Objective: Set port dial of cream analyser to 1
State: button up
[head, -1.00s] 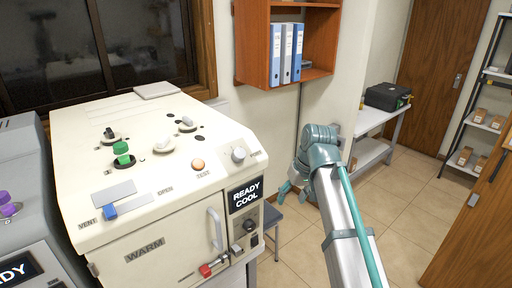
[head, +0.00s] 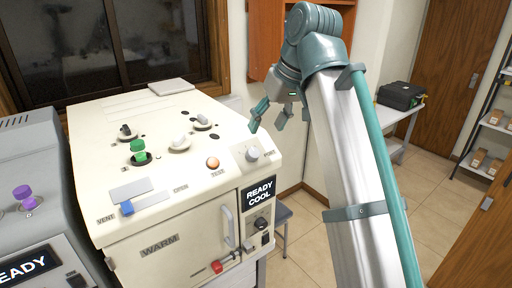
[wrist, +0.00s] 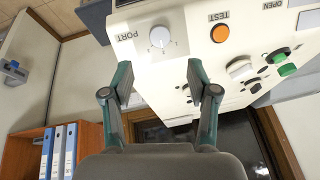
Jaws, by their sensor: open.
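The cream analyser (head: 90,195) stands left of centre in the head view. Its port dial (head: 252,154) is a pale round knob near the right edge of the sloped top, beside the PORT label. In the wrist view the port dial (wrist: 160,37) is white with small numbers around it, too small to read for its setting. My gripper (head: 268,115) is open and empty, above and behind the dial in the head view. In the wrist view my gripper (wrist: 160,82) has its two fingers spread below the dial, apart from it.
The orange TEST button (head: 212,162), a green knob (head: 139,150) and other knobs share the panel. A display (head: 259,192) reads READY COOL. A grey analyser (head: 30,200) stands at left. An orange shelf with binders (wrist: 60,150) is near.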

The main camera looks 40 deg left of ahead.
aim_at(254, 152)
jog(key=p+x, duration=0.2)
jog(key=x, duration=0.7)
jog(key=shift+f+p, duration=0.15)
jog(key=shift+p, duration=0.15)
grip_shut()
jog(key=shift+n, duration=0.3)
jog(key=n, duration=0.4)
jog(key=shift+s+t+b, duration=0.15)
jog(key=shift+t+b, duration=0.25)
jog(key=n+t, duration=0.1)
jog(key=n, duration=0.3)
jog(key=shift+n+h, duration=0.3)
